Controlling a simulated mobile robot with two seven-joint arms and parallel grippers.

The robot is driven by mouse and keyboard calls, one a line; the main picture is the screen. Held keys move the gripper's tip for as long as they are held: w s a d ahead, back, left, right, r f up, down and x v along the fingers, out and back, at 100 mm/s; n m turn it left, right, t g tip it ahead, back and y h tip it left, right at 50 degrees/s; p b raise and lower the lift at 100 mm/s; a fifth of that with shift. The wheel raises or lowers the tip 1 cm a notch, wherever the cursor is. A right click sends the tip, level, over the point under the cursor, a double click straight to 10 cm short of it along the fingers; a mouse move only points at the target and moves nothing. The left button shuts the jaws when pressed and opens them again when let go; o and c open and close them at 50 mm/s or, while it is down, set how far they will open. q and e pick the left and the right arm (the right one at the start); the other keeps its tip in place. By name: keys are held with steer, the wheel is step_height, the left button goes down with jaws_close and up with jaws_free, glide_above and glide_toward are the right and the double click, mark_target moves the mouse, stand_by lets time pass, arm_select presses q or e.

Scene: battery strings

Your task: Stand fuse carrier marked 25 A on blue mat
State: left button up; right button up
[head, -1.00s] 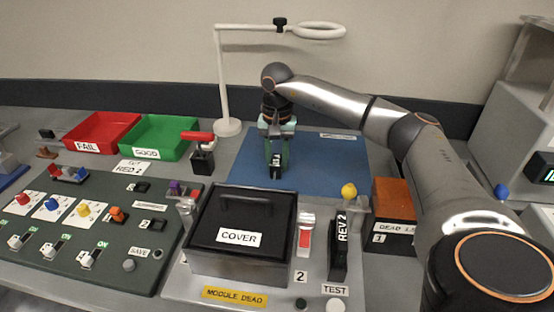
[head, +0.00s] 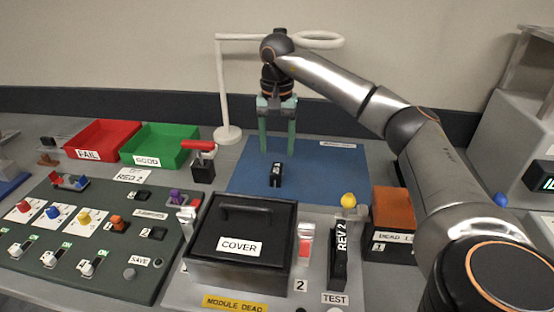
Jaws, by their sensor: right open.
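A small black fuse carrier (head: 276,174) with a white label stands on the blue mat (head: 335,182), near the mat's middle. The print on its label is too small to read. My right gripper (head: 277,152) is open, with its two green fingers pointing down. It hangs above and behind the carrier, apart from it, with nothing between the fingers. My left gripper does not show.
In front of the mat is a black box marked COVER (head: 240,243). Red (head: 100,138) and green (head: 160,144) trays stand at the back left. A white ring-topped stand (head: 226,130) rises behind the mat. An orange-topped box (head: 393,212) is at right.

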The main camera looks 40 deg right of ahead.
mark_target(277, 166)
steer(key=shift+r, duration=2.3)
